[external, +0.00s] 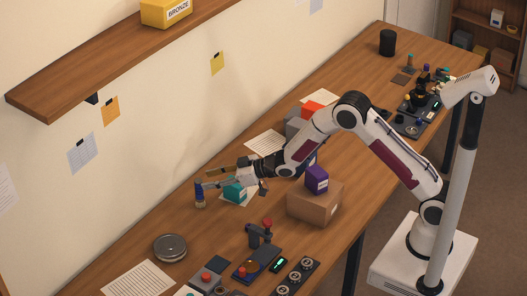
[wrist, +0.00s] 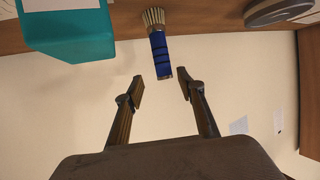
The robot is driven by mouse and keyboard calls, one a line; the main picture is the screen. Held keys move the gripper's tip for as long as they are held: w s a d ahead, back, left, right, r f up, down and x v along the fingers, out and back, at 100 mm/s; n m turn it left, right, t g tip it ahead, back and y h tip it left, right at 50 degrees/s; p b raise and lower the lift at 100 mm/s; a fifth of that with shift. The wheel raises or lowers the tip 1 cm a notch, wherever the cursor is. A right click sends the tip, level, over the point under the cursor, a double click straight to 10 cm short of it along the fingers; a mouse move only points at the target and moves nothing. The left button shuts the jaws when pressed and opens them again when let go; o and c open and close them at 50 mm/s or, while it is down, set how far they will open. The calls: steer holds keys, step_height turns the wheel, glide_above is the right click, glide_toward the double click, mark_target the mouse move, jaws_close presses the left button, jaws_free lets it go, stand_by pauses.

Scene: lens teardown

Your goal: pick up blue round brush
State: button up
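The blue round brush (external: 200,196) stands upright on the wooden table, blue handle up and pale bristles down, in the external view. In the wrist view the brush (wrist: 159,50) shows its blue banded handle, with the handle's end near the gap between my fingertips. My gripper (wrist: 162,84) is open, with one finger to each side of the line of the handle and a visible gap to both. In the external view my gripper (external: 207,179) reaches in from the right at the height of the handle's top. I cannot tell how far the handle sits between the fingers.
A teal box (external: 234,191) stands close to the brush, under my gripper; it also shows in the wrist view (wrist: 65,35). A round metal tin (external: 170,246) lies in front. A cardboard box (external: 314,203) carries a purple box (external: 316,179). The table around the brush's left is clear.

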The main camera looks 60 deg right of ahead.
mark_target(199, 183)
steer(key=shift+w, duration=0.1)
steer(key=shift+a+x, duration=0.15)
steer(key=shift+x, duration=1.1)
steer(key=shift+a+x, duration=0.2)
steer(key=shift+x, duration=1.05)
jaws_close()
